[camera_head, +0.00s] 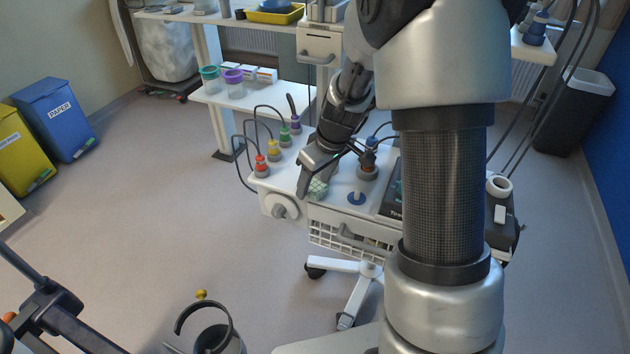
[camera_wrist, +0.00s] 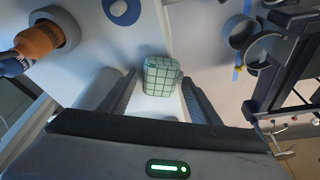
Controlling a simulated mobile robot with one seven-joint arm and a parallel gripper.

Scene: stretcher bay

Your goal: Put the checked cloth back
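The checked cloth (camera_wrist: 162,77) is a small, pale green folded pad with dark grid lines. In the wrist view it lies between and slightly beyond the fingertips of my gripper (camera_wrist: 160,85). A narrow gap shows on either side, so the fingers look open and not closed on it. In the head view the cloth (camera_head: 318,188) is at the front left of the white trolley top (camera_head: 345,203), partly hidden by my gripper (camera_head: 316,172), which points down at it. Whether the cloth touches the trolley top is hard to tell.
A blue ring mark (camera_head: 356,198) is on the trolley top. Coloured plugs with cables (camera_head: 273,150) line the left side, and a monitor (camera_head: 392,200) is at right. Open floor lies left.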

